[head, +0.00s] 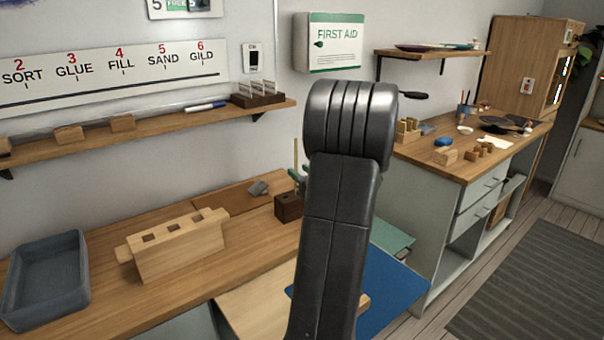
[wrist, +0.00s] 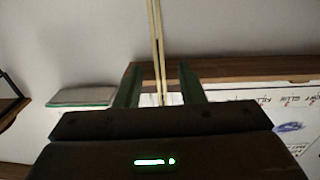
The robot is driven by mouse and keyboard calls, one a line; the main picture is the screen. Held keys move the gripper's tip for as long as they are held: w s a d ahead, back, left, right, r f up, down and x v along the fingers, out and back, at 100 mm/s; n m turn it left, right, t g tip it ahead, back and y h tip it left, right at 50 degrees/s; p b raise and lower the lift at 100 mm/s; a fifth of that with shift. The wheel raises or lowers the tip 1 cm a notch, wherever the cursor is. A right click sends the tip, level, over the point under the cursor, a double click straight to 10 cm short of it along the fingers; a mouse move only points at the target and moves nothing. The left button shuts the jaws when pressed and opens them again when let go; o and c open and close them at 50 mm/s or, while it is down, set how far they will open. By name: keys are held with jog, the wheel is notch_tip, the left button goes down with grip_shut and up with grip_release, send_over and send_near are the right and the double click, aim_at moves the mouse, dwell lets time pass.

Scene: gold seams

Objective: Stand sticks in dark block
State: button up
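A dark brown block (head: 288,207) sits on the workbench, left of my black arm in the head view. A thin pale stick (head: 296,154) rises upright above it; my gripper hides its lower part, so I cannot tell whether it is seated. My gripper (head: 299,178) shows only as bits of green finger just above the block, mostly behind my arm. In the upside-down wrist view, two thin pale sticks (wrist: 156,45) run close together between the green fingers of my gripper (wrist: 160,82). Gaps show on both sides; the fingers look open around them.
A pale wooden block with square holes (head: 180,245) and a grey bin (head: 47,280) stand left on the bench. A wall shelf (head: 210,115) runs above. A side counter (head: 500,150) holds small items.

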dwell(0.3)
jog(key=b+v, duration=0.2)
jog(key=shift+s+d+f, duration=0.15)
jog(key=shift+s+d, duration=0.05)
jog(key=shift+s, duration=0.05)
jog(key=b+v, duration=0.4)
jog(key=v, duration=0.2)
jog(key=shift+s, duration=0.2)
notch_tip(320, 180, up, 6)
dwell(0.8)
